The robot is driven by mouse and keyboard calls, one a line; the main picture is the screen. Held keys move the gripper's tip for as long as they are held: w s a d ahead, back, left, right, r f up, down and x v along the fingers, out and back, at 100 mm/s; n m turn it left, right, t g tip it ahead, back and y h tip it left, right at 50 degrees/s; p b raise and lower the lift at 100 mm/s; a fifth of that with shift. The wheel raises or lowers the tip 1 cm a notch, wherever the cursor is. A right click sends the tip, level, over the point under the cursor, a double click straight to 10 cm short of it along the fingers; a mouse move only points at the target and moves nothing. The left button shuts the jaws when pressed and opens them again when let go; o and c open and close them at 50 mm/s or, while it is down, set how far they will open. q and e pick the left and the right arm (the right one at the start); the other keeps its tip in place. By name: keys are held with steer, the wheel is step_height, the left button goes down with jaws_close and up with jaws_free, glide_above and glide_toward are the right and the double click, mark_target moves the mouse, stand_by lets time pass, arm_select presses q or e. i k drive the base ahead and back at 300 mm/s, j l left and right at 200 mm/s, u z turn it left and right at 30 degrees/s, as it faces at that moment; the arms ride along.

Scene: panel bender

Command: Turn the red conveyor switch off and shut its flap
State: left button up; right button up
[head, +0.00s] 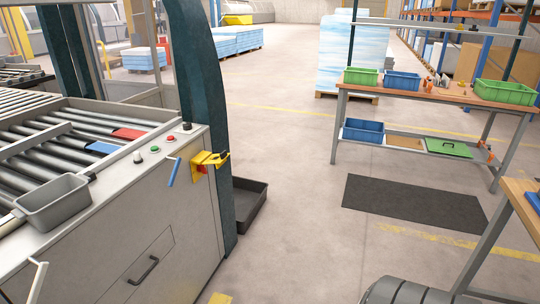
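The conveyor switch is a small yellow unit with a red part (202,169), mounted at the right corner of the grey conveyor cabinet. Its yellow flap (216,158) stands out from the unit to the right and looks open, with the red part partly showing below it. The position of the red switch is too small to read.
The roller conveyor (60,135) carries a grey bin (52,203). Buttons (155,149) and a blue-handled lever (174,172) sit near the switch. A dark green post (205,75) and black floor tray (248,205) stand beside it. Floor toward the workbench (400,90) is free.

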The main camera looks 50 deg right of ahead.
mark_target(200, 168)
steer(key=z, duration=1.25)
steer(key=u, duration=0.4)
steer(key=i+l+u, duration=0.2)
steer(key=u, duration=0.15)
steer(key=i+l+u, duration=0.2)
steer(key=l+u, duration=0.15)
steer(key=i+l+u, duration=0.15)
steer(key=l+u, duration=0.2)
